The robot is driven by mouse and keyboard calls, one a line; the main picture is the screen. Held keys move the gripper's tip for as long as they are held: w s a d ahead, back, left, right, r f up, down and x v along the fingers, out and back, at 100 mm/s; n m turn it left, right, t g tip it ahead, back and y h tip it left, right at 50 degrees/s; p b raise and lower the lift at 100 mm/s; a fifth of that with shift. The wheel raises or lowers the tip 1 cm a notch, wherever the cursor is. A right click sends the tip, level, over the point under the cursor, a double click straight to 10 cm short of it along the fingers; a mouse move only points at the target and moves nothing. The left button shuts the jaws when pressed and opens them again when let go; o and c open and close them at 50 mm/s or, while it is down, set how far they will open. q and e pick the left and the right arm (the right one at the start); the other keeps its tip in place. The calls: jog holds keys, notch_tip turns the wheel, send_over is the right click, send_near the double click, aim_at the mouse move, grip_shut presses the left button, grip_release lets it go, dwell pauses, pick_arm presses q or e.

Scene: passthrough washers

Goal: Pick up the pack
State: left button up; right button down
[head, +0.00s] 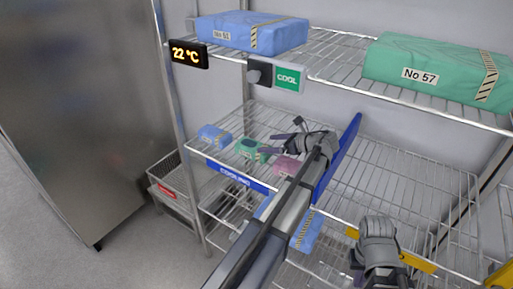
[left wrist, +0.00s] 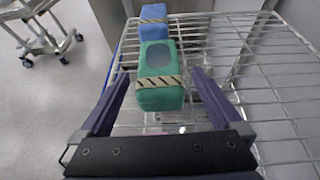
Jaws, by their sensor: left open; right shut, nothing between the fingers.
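On the middle wire shelf stand three small packs in a row: a blue pack (head: 214,136) at the left, a green pack (head: 248,149) and a pink pack (head: 287,167). My left gripper (head: 281,137) is open above the row, its fingers pointing left toward the green pack. In the left wrist view the green pack (left wrist: 160,86) lies ahead between the open fingers, with the blue pack (left wrist: 153,22) beyond it. Contact cannot be told. The pink pack is nearly hidden there. My right gripper (head: 378,268) is shut and empty at the lower right.
The upper shelf holds a large blue pack (head: 262,31) and a large green pack (head: 440,70) labelled No 57. A COOL sign (head: 288,78) hangs below its edge. A blue divider (head: 343,150) stands right of the left gripper. The middle shelf's right part is bare.

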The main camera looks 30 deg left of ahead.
aim_at(249, 143)
pick_arm(q)
jog(key=shift+b+x, duration=0.5)
jog(key=shift+x, duration=0.65)
jog(key=shift+a, duration=0.2)
jog(key=b+x, duration=0.2)
jog(key=x, duration=0.3)
jog(key=shift+s, duration=0.1)
jog(key=c, duration=1.4)
jog(key=shift+o, duration=0.2)
jog(key=shift+r, duration=0.1)
notch_tip(249, 143, up, 10)
jog(key=p, duration=1)
